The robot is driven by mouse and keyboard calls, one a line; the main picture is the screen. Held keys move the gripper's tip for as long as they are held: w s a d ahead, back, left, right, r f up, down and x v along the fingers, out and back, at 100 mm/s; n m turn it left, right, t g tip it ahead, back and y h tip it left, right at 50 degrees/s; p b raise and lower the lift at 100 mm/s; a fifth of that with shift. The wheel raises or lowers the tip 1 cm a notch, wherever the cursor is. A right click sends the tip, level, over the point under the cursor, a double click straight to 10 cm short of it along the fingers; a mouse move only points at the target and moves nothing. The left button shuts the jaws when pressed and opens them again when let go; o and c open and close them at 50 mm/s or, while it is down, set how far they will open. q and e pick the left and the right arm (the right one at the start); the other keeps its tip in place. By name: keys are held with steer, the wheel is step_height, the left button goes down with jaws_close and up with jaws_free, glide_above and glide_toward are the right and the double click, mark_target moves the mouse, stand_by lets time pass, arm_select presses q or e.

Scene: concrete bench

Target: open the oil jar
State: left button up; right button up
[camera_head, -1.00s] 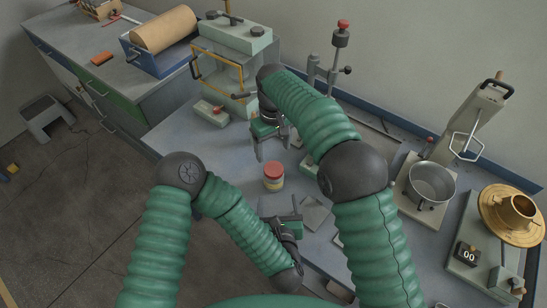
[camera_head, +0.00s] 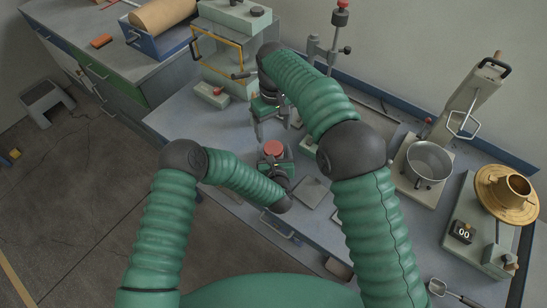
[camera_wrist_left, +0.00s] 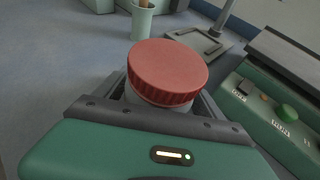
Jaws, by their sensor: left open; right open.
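The oil jar has a red ribbed screw lid (camera_head: 273,148) and stands on the bench; in the left wrist view its lid (camera_wrist_left: 168,72) is on and fills the middle. My left gripper (camera_head: 273,162) is open at the jar, with the jar's body between its jaws below the lid. The body is mostly hidden by the lid and the gripper. My right gripper (camera_head: 269,122) is open and empty, pointing down just behind the jar. My right forearm passes over the bench to its right.
Behind stands a glass-fronted case (camera_head: 220,55). A flat grey plate (camera_head: 312,193) lies right of the jar. Bare bench shows left of the jar.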

mark_target(274, 147)
arm_select(q)
jaws_close()
arm_select(e)
steer(key=m, duration=0.4)
steer(key=shift+s+f, duration=0.1)
steer(key=m, duration=0.9)
steer(key=shift+d+f, duration=0.1)
steer(key=shift+f, duration=0.05)
steer(key=m, duration=0.4)
steer(key=shift+s, duration=0.1)
steer(key=m, duration=0.9)
steer(key=shift+m, duration=0.3)
steer(key=m, duration=0.8)
steer(key=shift+r+m, duration=0.25)
steer(key=shift+m, duration=0.15)
steer(key=shift+f+m, duration=0.1)
steer(key=shift+m, duration=0.2)
step_height(274, 147, down, 8)
steer(key=shift+r, duration=0.1)
arm_select(q)
steer(key=shift+s, duration=0.1)
arm_select(e)
steer(key=c, duration=1.3)
steer(key=o, duration=1.4)
